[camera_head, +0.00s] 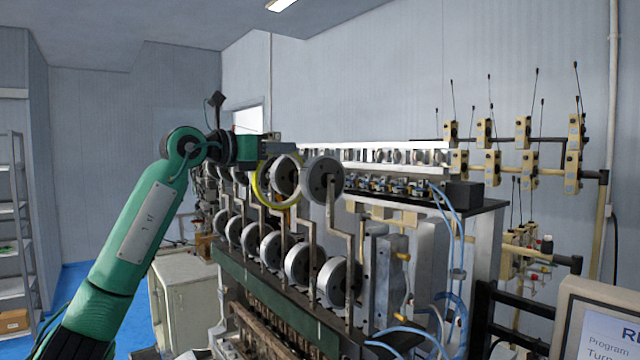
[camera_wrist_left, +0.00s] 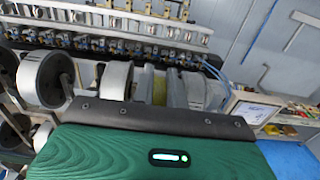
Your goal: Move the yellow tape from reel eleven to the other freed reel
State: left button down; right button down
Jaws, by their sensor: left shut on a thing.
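The yellow tape (camera_head: 262,192) is a thin ring in the head view, upright among the upper row of reels. My left gripper (camera_head: 284,151) is at the top of the ring and shut on it. A grey reel (camera_head: 285,176) shows through the ring; I cannot tell whether the ring is around it or beside it. Another upper reel (camera_head: 323,182), nearer the camera, looks bare. In the left wrist view a strip of the yellow tape (camera_wrist_left: 160,88) shows between reels, beyond the dark gripper edge that hides the fingertips. I cannot read reel numbers. My right gripper is not in view.
A lower row of reels (camera_head: 339,284) runs along the winder's front, with thin upright metal arms (camera_head: 330,230) close by. Tensioner posts (camera_head: 490,132) with thin rods stand at the right. A monitor (camera_head: 600,320) is at the lower right.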

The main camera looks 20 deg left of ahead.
pick_arm(q)
jog(key=b+v, duration=0.4)
jog(key=v, duration=1)
dwell(0.8)
jog(key=shift+d, duration=0.1)
